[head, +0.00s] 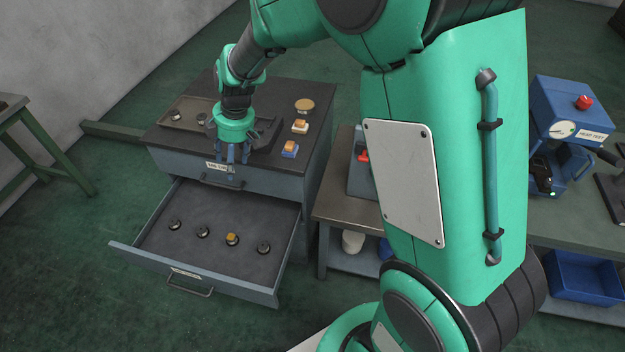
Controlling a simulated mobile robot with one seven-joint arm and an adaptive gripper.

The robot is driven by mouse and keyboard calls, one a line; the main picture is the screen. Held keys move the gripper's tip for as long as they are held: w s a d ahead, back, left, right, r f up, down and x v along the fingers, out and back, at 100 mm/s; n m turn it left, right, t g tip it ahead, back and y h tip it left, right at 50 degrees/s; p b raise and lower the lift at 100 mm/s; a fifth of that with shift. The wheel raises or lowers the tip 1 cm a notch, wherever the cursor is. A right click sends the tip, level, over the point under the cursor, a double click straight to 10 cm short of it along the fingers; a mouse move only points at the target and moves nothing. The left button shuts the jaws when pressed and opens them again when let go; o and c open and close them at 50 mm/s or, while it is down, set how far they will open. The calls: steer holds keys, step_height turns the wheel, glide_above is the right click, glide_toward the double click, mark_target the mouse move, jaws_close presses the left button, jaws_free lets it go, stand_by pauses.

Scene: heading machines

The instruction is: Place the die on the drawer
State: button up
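The drawer (150,235) is the lower one of a grey cabinet and is pulled out, with a flat dark inside. Several small round dark dies stand in a row in it: one at the left (174,225), one beside it (203,231), one with a yellow top (232,239) and one at the right (263,247). My gripper (231,158) points down at the cabinet's front top edge, above and behind the open drawer. Its fingers are small in view, and I cannot tell whether anything is between them.
On the cabinet top are a tray (172,122) with small round parts, a tan round piece (304,105), and an orange-topped white block (299,127) and blue block (289,149). A bench (335,198) stands at the right, close to the cabinet. Bare drawer floor shows around the dies.

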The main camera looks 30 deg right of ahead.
steer(key=s+d+r+m+t, duration=0.1)
steer(key=s+d+r+m, duration=0.15)
steer(key=s+r, duration=0.65)
steer(key=s+d+r+m+t+h, duration=0.1)
steer(key=s+r+m, duration=0.4)
steer(key=s, duration=0.6)
steer(key=s+d+r+m+t+h, duration=0.1)
steer(key=s+d+r+m, duration=0.3)
steer(key=s, duration=0.8)
steer(key=shift+d+r+m+t, duration=0.2)
steer(key=shift+r+m+t, duration=0.35)
steer(key=shift+m, duration=0.2)
